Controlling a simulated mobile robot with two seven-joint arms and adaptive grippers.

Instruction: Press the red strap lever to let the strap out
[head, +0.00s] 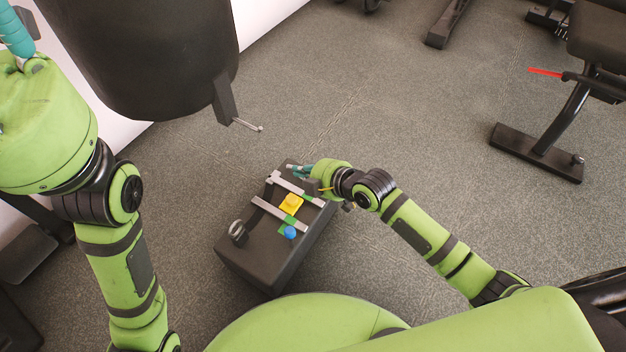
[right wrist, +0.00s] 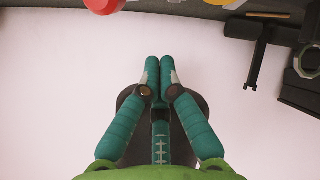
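A red rounded part (right wrist: 103,5) shows at the top edge of the right wrist view, mostly cut off. I cannot tell whether it is the strap lever. No red part shows on the dark box (head: 262,262) in the head view; my right gripper covers part of its far end. My right gripper (head: 300,170) is over that far end. In the right wrist view its teal fingertips (right wrist: 160,64) are together with nothing between them, apart from the red part. My left gripper (head: 14,34) is at the upper left, partly cut off, away from the box.
The box carries pale rails (head: 280,213), a yellow block (head: 291,203) and a blue knob (head: 290,232). A big dark hanging cylinder (head: 150,50) is at the upper left. A bench with a red bar (head: 545,72) stands at the right. The floor between is clear.

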